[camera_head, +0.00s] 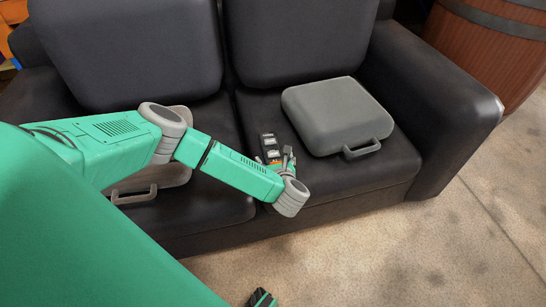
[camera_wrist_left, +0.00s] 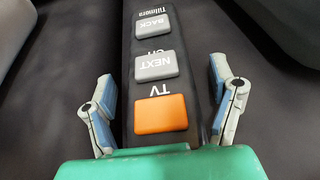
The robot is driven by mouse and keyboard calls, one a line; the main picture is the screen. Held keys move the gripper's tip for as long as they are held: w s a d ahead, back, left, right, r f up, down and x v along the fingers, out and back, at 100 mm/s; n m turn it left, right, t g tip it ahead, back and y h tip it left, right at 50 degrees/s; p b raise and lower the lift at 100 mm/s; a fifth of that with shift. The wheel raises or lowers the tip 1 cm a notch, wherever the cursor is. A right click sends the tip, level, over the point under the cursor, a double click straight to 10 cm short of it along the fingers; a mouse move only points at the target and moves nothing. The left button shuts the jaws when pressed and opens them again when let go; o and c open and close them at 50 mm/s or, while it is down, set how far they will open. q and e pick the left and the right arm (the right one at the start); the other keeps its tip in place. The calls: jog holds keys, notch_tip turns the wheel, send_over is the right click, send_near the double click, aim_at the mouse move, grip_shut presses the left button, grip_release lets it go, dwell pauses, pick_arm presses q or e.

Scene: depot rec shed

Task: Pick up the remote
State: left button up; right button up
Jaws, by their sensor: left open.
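The remote (camera_head: 270,145) is dark with grey buttons and an orange one, and lies on the right seat of the black sofa. In the left wrist view the remote (camera_wrist_left: 150,60) runs lengthwise between the fingers, with its near end hidden behind the green gripper body. My left gripper (camera_head: 279,157) is open over the near end of the remote. In the left wrist view its two fingers (camera_wrist_left: 164,100) stand on either side of the remote, with a gap showing on each side. A small dark and green tip at the bottom edge of the head view may be part of my right arm.
A grey case (camera_head: 335,112) with a handle lies on the sofa seat just right of the remote. Another grey case (camera_head: 155,181) is partly hidden beneath my left arm. The sofa armrest (camera_head: 445,110) and a wooden barrel (camera_head: 490,45) stand at the right. Floor in front is clear.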

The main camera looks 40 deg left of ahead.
pick_arm(q)
jog(key=shift+a, duration=0.1)
jog(key=c, duration=1.4)
jog(key=shift+r, duration=0.1)
